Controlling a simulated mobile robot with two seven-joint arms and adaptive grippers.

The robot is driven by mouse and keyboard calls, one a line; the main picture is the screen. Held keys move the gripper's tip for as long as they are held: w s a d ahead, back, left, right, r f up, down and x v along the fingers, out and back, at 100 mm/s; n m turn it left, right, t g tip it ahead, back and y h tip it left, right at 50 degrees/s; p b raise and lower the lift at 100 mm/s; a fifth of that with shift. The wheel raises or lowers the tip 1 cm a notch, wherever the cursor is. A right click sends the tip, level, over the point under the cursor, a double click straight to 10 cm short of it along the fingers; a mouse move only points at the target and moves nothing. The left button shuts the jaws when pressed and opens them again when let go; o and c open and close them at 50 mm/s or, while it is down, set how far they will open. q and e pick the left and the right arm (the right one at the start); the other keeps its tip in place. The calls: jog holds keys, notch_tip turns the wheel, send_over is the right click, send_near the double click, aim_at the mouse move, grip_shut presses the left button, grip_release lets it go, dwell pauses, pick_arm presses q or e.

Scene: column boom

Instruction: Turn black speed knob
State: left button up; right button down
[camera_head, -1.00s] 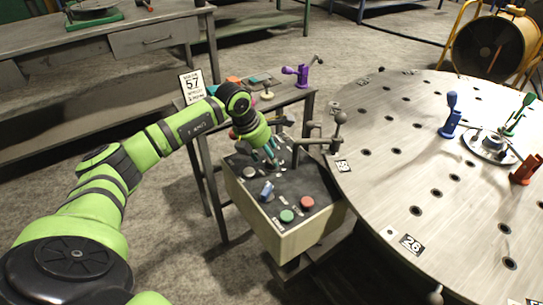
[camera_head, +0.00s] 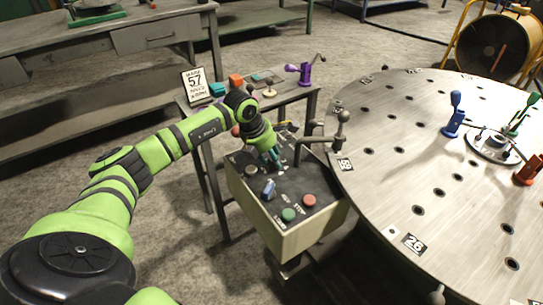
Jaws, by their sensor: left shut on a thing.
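A control box (camera_head: 292,239) with a dark top panel stands beside the round metal table. On its panel are a pale round knob (camera_head: 251,171), a blue lever switch (camera_head: 268,189), a green button (camera_head: 288,214) and a red button (camera_head: 309,200). My left gripper (camera_head: 277,164) comes down from the back left onto the rear part of the panel. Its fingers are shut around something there. The black speed knob is not clearly visible; the fingers and the dark panel hide that spot. My right gripper is not in view.
A bent metal handle (camera_head: 318,140) rises close to the right of my left gripper. The large round table (camera_head: 400,170) with holes and coloured clamps fills the right. A small bench (camera_head: 297,90) with a purple clamp (camera_head: 305,73) and a sign (camera_head: 195,85) stands behind.

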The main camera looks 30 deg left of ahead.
pick_arm(q)
jog(key=shift+w+d, duration=0.15)
jog(key=shift+d, duration=0.05)
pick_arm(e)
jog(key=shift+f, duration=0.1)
pick_arm(q)
jog(key=shift+m, duration=0.3)
jog(key=shift+m+h+b, duration=0.3)
jog(key=shift+m+b, duration=0.3)
jog(key=shift+b, duration=0.05)
jog(key=m+g+h+b, duration=0.1)
jog(key=m, duration=0.2)
jog(key=shift+w+b, duration=0.15)
jog(key=shift+b, duration=0.25)
jog(key=shift+m, duration=0.5)
jog(key=shift+m+b, duration=0.3)
jog(key=shift+b, duration=0.1)
jog(key=shift+m+g+h+b, duration=0.4)
jog(key=shift+m+g+b, duration=0.15)
jog(key=shift+m, duration=0.65)
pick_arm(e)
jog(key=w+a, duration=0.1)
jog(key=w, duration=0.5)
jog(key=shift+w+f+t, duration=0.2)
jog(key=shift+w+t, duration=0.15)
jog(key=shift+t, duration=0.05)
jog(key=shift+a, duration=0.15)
